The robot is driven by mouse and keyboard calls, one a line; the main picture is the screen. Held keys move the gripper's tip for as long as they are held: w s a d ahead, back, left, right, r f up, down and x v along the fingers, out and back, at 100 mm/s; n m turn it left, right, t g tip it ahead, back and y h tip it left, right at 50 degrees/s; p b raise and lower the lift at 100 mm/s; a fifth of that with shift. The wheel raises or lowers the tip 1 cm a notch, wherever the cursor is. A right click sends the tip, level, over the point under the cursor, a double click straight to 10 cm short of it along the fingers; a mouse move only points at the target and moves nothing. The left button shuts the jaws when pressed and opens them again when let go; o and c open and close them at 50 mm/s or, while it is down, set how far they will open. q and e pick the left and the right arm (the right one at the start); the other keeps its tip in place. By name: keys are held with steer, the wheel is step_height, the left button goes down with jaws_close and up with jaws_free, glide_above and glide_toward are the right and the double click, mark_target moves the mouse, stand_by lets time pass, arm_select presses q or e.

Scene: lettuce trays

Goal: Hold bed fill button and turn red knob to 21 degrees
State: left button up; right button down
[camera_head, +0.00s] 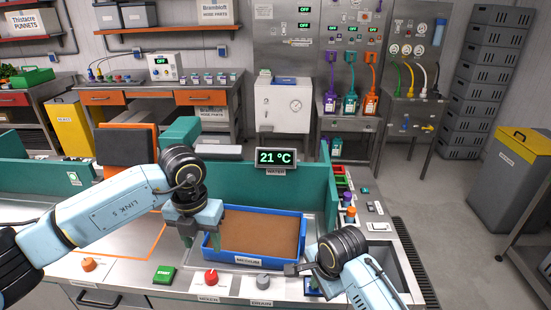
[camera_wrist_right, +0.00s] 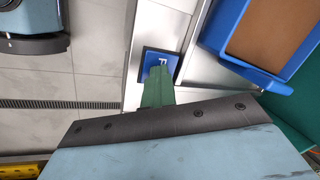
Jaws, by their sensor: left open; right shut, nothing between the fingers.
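The red knob (camera_head: 211,278) sits on the steel counter front, left of a grey knob (camera_head: 263,281). The display (camera_head: 275,158) above the blue tray reads 21 °C. My left gripper (camera_head: 201,240) is open and empty, pointing down above and behind the red knob, apart from it. My right gripper (camera_head: 314,279) is shut with nothing in it, its green fingertips at the blue button (camera_head: 312,292). In the right wrist view the green fingers (camera_wrist_right: 158,72) overlap the blue button (camera_wrist_right: 164,61), which bears a partly hidden white letter. I cannot tell how far it is pressed.
The blue tray (camera_head: 254,259) of brown medium stands behind the knobs. A green button (camera_head: 164,274) and an orange knob (camera_head: 88,264) lie to the left. A teal wall (camera_head: 236,185) runs behind the tray. Small coloured items stand along the right counter strip.

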steer(key=shift+s+f, duration=0.1)
step_height(320, 180, up, 5)
steer(key=p, duration=0.7)
